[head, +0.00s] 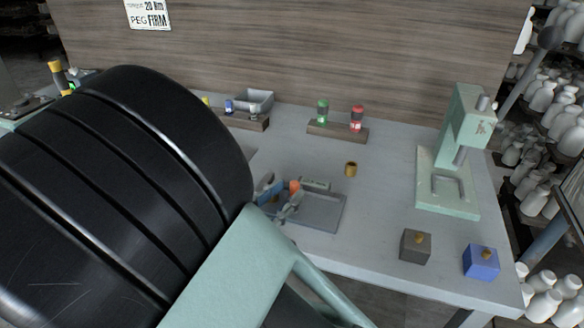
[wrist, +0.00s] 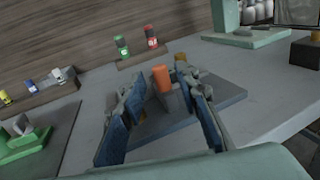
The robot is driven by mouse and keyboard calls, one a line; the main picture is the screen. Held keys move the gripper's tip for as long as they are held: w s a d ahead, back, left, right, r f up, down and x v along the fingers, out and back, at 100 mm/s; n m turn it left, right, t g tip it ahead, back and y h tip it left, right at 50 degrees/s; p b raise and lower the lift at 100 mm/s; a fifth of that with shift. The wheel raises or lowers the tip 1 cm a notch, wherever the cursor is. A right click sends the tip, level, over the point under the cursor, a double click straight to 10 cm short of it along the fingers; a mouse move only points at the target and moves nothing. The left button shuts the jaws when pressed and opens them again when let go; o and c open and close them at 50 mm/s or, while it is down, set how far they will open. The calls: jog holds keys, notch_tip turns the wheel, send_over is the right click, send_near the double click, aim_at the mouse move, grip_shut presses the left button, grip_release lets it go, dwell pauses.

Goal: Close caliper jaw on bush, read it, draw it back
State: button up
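The caliper is a grey flat plate (head: 325,212) with raised grey blocks on it. A moving jaw with an orange top (head: 294,186) stands on it, also in the wrist view (wrist: 161,79). My gripper (head: 281,196) is open at the caliper; in the wrist view (wrist: 166,95) its blue-padded fingers stand either side of the orange-topped jaw, with gaps visible. A brass bush (head: 350,170) stands on the table behind the plate, and a brass top shows past the jaw in the wrist view (wrist: 181,60). I cannot make out any scale reading.
A green press (head: 450,160) stands at the right. A dark block (head: 416,247) and a blue block (head: 481,262) lie near the front edge. Green (head: 323,112) and red (head: 357,118) bottles stand on a wooden rack at the back. The table between is clear.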

jog(key=v, duration=0.8)
jog(key=shift+s+a, duration=0.15)
jog(key=shift+s, duration=0.1)
